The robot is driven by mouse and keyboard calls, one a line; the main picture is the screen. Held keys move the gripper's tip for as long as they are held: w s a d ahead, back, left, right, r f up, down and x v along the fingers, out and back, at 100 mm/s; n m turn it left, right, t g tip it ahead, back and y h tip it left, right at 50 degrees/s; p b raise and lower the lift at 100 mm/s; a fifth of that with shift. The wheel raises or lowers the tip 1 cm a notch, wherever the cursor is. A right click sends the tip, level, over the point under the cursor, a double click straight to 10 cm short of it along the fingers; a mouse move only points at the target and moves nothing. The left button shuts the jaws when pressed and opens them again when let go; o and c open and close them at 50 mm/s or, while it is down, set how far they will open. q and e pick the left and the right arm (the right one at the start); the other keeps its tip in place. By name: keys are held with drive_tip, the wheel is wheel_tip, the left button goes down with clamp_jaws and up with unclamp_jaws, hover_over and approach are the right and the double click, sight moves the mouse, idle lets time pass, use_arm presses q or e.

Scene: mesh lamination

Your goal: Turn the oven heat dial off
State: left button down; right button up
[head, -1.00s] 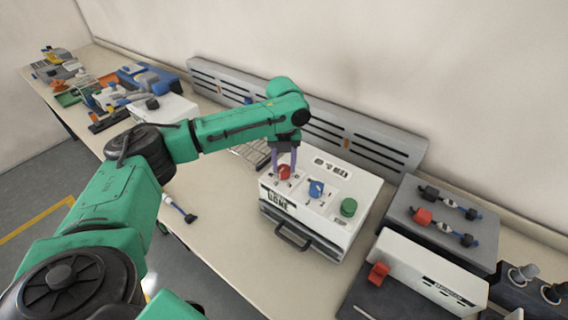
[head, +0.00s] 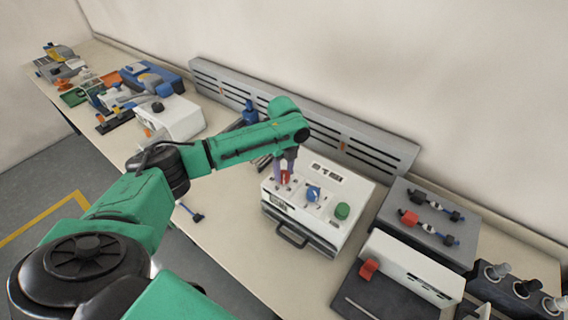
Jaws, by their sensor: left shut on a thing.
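The white oven box (head: 342,203) stands on the bench in the middle of the head view, with a dark front handle (head: 292,237). I cannot read which one is the heat dial. My left gripper (head: 285,175) points down over the red dial, its fingers shut on it and partly hiding it. My right gripper is not in view.
A grey unit with red and black knobs (head: 425,222) stands right of the oven. A white device with a red switch (head: 415,265) is at the front right. A long slotted grey panel (head: 375,146) runs behind. Bare bench lies in front (head: 235,235).

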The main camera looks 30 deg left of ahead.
use_arm(q)
drive_tip(key=n, duration=0.2)
drive_tip(key=shift+r+n+p, duration=0.1)
drive_tip(key=shift+n+p, duration=0.2)
drive_tip(key=shift+n, duration=0.1)
drive_tip(key=n, duration=0.3)
drive_tip(key=shift+n, duration=0.3)
drive_tip(key=n, duration=0.4)
drive_tip(key=shift+w+n, duration=0.1)
drive_tip(key=shift+n, duration=0.2)
drive_tip(key=n, duration=0.3)
drive_tip(key=shift+n, duration=0.3)
drive_tip(key=n, duration=0.3)
drive_tip(key=shift+n, duration=0.3)
drive_tip(key=n, duration=0.3)
drive_tip(key=shift+n, duration=0.3)
drive_tip(key=n, duration=0.3)
drive_tip(key=shift+n, duration=2)
drive_tip(key=shift+a, duration=0.1)
